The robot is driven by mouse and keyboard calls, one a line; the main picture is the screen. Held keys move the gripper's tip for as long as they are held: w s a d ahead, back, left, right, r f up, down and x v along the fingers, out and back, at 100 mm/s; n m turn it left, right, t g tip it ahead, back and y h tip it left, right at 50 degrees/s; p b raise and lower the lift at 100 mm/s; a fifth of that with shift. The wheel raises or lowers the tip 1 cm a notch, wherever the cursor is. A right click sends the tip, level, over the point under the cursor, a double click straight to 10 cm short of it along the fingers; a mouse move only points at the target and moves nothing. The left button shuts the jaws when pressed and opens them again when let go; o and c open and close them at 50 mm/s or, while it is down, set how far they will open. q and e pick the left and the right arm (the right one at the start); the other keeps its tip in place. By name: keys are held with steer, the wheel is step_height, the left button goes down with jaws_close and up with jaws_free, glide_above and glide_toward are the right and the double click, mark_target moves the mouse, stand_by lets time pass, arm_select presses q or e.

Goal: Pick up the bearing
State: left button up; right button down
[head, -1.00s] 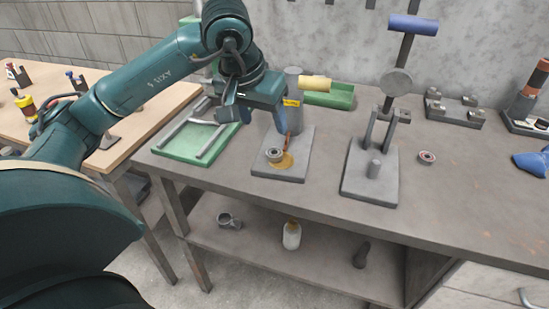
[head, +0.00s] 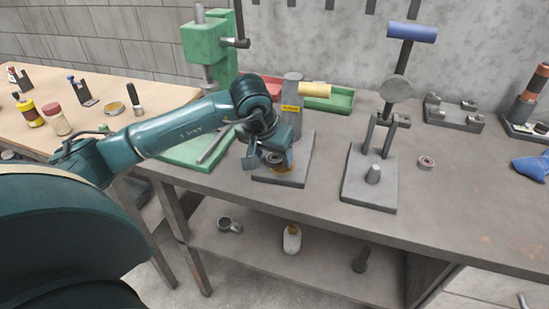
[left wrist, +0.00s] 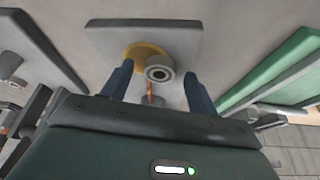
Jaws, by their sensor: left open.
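A small round grey bearing (left wrist: 159,68) with a dark centre sits above a flat grey base plate (left wrist: 105,35), beside a yellow-brown disc (left wrist: 140,50). My left gripper (left wrist: 158,76) is open, with one blue finger on each side of the bearing; I cannot tell whether they touch it. In the head view my left gripper (head: 270,162) hangs low over the base plate (head: 290,178) and partly hides the bearing there. A second ring-shaped bearing (head: 426,163) lies loose on the bench at the right. My right gripper is in neither view.
A grey post with a yellow handle (head: 314,89) rises behind the gripper. An upright press stand (head: 370,193) is to its right, a green tray (head: 188,155) to its left, and a green machine (head: 207,45) behind. The bench front (head: 325,210) is mostly clear.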

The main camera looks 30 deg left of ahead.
arm_select(q)
steer(key=shift+f, duration=0.2)
steer(key=c, duration=1.2)
steer(key=shift+o, duration=0.2)
steer(key=shift+r, duration=0.1)
